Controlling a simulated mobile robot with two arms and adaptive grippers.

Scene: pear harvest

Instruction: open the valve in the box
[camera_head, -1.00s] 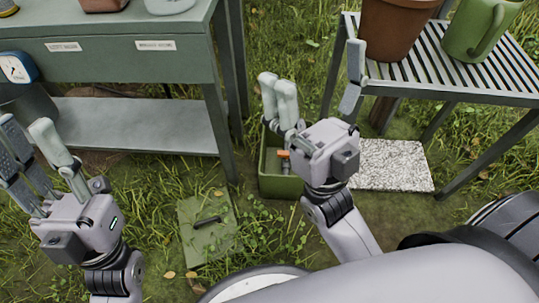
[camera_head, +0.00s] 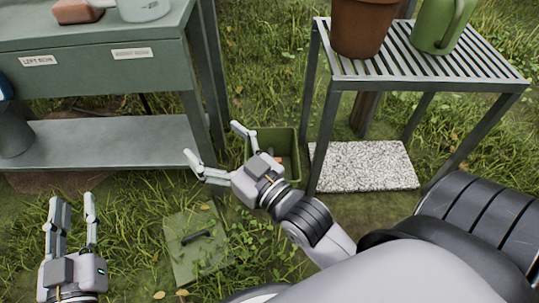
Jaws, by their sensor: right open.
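The green box (camera_head: 292,140) stands open in the grass between the workbench and the slatted table. Its green lid (camera_head: 180,262) with a dark handle lies flat on the ground in front of it. A small orange bit of the valve (camera_head: 279,160) shows inside the box; the rest is hidden by my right gripper. My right gripper (camera_head: 213,148) is open and empty, its fingers spread in front of and over the left part of the box. My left gripper (camera_head: 73,205) is over the grass at the lower left, with its fingers apart and nothing between them.
A green workbench (camera_head: 100,75) with labelled drawers and a lower shelf (camera_head: 100,140) stands at the left. A slatted table (camera_head: 440,78) at the right holds a terracotta pot (camera_head: 360,25) and a green watering can (camera_head: 440,22). A speckled slab (camera_head: 365,165) lies under it.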

